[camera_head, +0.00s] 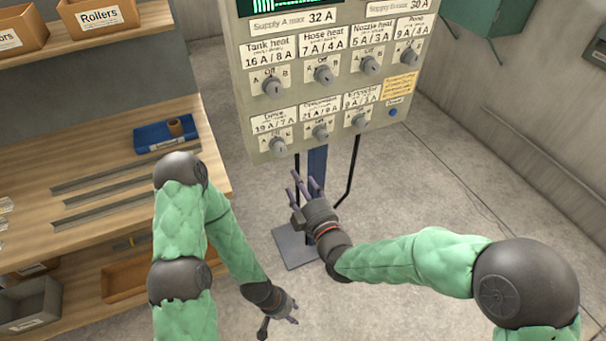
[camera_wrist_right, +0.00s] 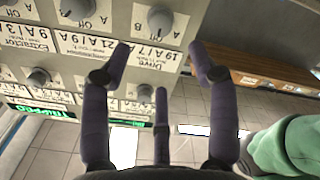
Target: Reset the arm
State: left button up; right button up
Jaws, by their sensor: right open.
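My right gripper (camera_head: 308,188) is in front of the lower part of the grey control panel (camera_head: 248,95), near its stand. Its purple fingers are spread and empty. In the right wrist view the open fingers (camera_wrist_right: 160,65) stand before the panel (camera_wrist_right: 110,35), whose labels appear upside down. The Drive knob (camera_wrist_right: 160,20) shows between and beyond the fingertips, with no visible contact. My left gripper (camera_head: 282,312) hangs low over the floor, left of and below the right one. Its fingers are small and partly hidden, so their opening is unclear.
A wooden shelf unit (camera_head: 100,115) stands at the left, with a blue tray (camera_head: 165,134) and metal rails on it. A Rollers box (camera_head: 98,17) sits on the upper shelf. The panel's stand base (camera_head: 296,248) is on the floor. Open floor (camera_head: 425,180) lies at the right.

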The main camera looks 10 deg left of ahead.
jog(key=s+d+f+m+g+h, duration=0.1)
jog(key=d+f+m+g+h, duration=0.25)
jog(key=d+f, duration=0.45)
jog(key=s+d+f+m+g+h, duration=0.1)
jog(key=d+f+m+g+h, duration=0.3)
jog(key=f, duration=0.9)
jog(key=s+d+f+m+g+p, duration=0.1)
jog(key=s+d+f+m+g, duration=0.2)
jog(key=s+f, duration=0.4)
jog(key=s+d+f+m+g+y, duration=0.1)
jog(key=s+d+f+m+g, duration=0.3)
jog(key=s+f+m, duration=0.3)
jog(key=s, duration=0.5)
jog(key=shift+d+f+m+p, duration=0.25)
jog(key=shift+d+m+p, duration=0.1)
jog(key=shift+d+p, duration=0.05)
jog(key=shift+y, duration=0.25)
